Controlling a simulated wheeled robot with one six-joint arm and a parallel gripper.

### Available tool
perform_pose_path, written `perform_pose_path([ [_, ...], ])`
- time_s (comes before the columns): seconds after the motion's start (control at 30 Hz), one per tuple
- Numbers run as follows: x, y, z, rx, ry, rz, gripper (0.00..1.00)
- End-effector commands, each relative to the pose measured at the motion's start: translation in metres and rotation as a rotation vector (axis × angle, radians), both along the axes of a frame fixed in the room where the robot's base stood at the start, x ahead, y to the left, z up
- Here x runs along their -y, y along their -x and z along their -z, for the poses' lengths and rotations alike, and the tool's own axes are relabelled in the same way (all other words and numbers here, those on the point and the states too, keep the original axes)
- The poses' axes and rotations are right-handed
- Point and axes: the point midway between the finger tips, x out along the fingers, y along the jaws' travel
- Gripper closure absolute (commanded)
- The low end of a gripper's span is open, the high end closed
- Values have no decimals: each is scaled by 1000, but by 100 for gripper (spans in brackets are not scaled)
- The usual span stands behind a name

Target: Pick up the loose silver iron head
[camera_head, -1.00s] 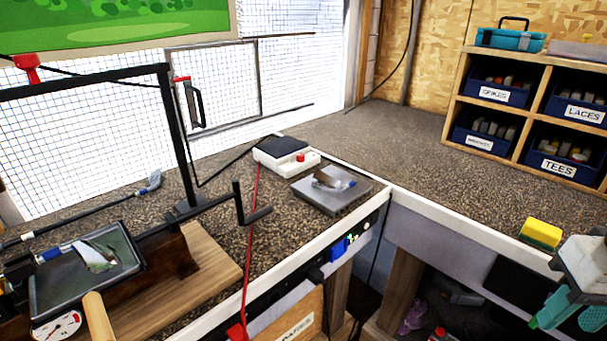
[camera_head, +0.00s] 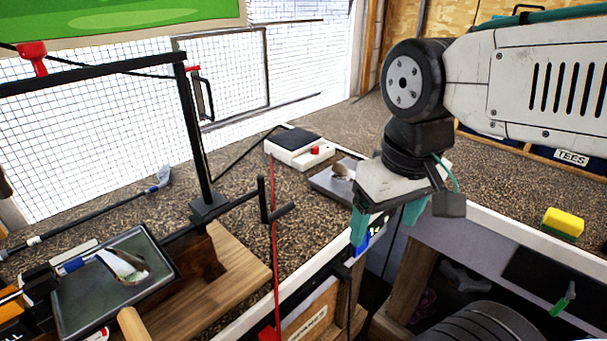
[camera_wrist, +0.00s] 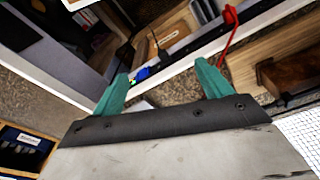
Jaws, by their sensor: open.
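A silver iron head (camera_head: 342,171) with a dark grey pad (camera_head: 325,182) under it lies near the bench's front edge, right of centre in the head view. My gripper partly hides both. My gripper (camera_head: 386,226) is open and empty, pointing down in front and to the right of the pad, over the bench's front edge. Its two teal fingers show apart in the wrist view (camera_wrist: 160,82), with no iron head visible there. Another silver iron head (camera_head: 123,268) with a blue collar lies over a dark tray at the left.
A white box with a red button (camera_head: 300,147) stands behind the pad. A black frame (camera_head: 188,130) with a crank rises left of it. A club (camera_head: 158,180) lies at the back left. A yellow sponge (camera_head: 563,223) sits on the right bench.

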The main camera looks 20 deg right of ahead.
Motion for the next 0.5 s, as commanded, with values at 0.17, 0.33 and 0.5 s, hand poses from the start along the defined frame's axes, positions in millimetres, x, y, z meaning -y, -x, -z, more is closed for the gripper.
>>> perform_pose_path([
  [0.17,13,-46,-12,-29,-6,124,0],
  [0.33,39,-122,-17,-60,-13,311,0],
  [0.5,78,-195,-3,-87,-20,496,0],
])
